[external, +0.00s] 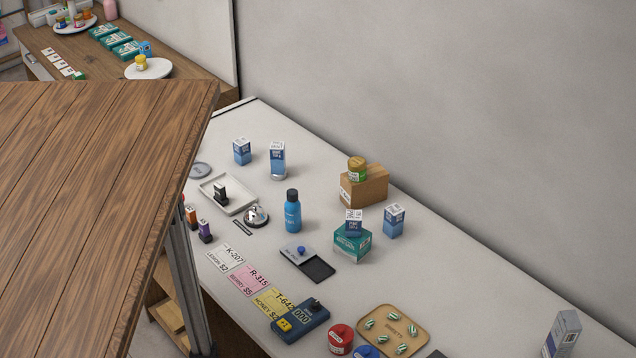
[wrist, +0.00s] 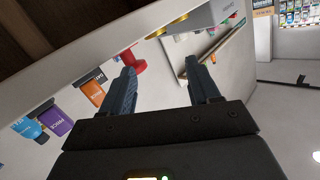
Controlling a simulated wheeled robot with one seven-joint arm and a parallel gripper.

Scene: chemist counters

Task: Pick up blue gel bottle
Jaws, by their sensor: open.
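The blue gel bottle (external: 292,212), blue with a dark cap, stands upright near the middle of the white counter in the external view. I cannot make it out for certain in the wrist view. My gripper (wrist: 159,62) shows only in the wrist view. Its two dark fingers are spread apart with nothing held between them. My arm does not show in the external view, so the gripper's distance from the bottle cannot be told.
A silver bell (external: 256,215) and white tray (external: 229,194) stand left of the bottle. A black-and-grey pad (external: 308,262) lies in front. A teal box (external: 352,243) is to the right. A wooden top (external: 90,190) blocks the left foreground. In the wrist view, orange (wrist: 92,92) and purple (wrist: 58,122) labelled items show.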

